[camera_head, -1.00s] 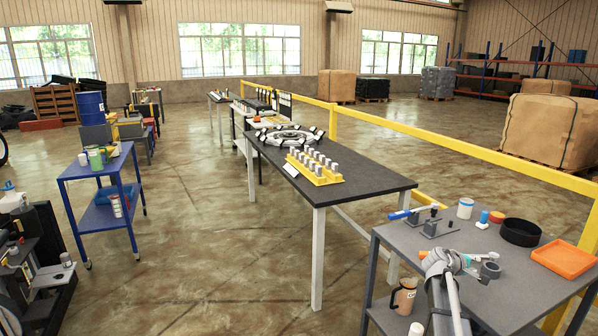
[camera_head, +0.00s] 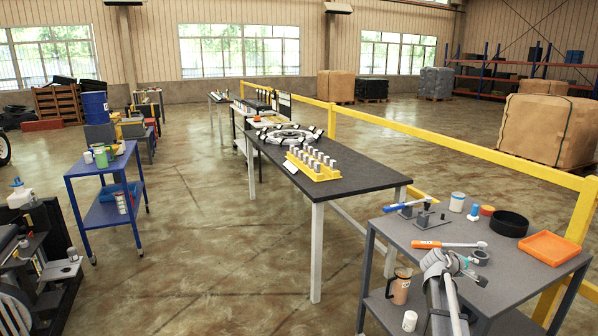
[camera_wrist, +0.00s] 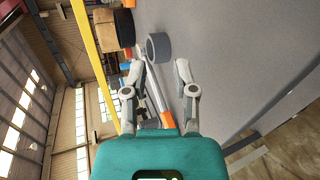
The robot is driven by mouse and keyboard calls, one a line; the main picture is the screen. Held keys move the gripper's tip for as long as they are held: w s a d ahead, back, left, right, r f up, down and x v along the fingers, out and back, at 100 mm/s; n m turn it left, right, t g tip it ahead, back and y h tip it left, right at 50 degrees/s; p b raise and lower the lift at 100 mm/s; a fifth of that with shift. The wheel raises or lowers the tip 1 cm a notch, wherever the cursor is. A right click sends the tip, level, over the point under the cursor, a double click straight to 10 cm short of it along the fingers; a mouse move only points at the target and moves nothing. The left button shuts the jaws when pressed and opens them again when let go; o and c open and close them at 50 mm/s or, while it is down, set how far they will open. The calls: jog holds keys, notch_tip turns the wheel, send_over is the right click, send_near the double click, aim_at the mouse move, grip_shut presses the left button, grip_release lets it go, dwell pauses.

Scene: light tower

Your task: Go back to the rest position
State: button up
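My gripper (camera_head: 468,274) is above the grey workbench (camera_head: 503,283) at the lower right of the head view. In the wrist view its two fingers (camera_wrist: 160,70) are apart, with nothing held between them. An orange-handled tool (camera_head: 440,244) lies on the bench just beyond my gripper. It also shows in the wrist view (camera_wrist: 159,101), running behind the fingers. A grey ring (camera_head: 480,257) stands on the bench close to the gripper, and shows beyond the fingertips in the wrist view (camera_wrist: 158,47).
An orange tray (camera_head: 548,248), a black round dish (camera_head: 509,223), a white jar (camera_head: 457,202) and a blue-handled tool (camera_head: 402,206) occupy the bench. A brown mug (camera_head: 400,286) stands on its lower shelf. A yellow railing (camera_head: 470,161) runs behind.

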jog(key=s+a+f+m+g+y, duration=0.2)
jog(key=s+a+f+y, duration=0.2)
jog(key=s+a, duration=0.6)
jog(key=s+a+f+m+g+y, duration=0.1)
jog(key=s+a+f+m+y, duration=0.25)
jog(key=a, duration=1.15)
jog(key=s+a+f+g+y, duration=0.2)
jog(key=s+a+f+y, duration=0.25)
jog(key=s+a, duration=0.6)
notch_tip(320, 180, up, 16)
jog(key=w+a+p, duration=0.1)
jog(key=p, duration=1.4)
jog(key=shift+w+a+y+p, duration=0.15)
jog(key=shift+w+y+p, duration=0.15)
jog(key=shift+f, duration=0.1)
jog(key=o, duration=0.4)
jog(key=shift+c, duration=0.5)
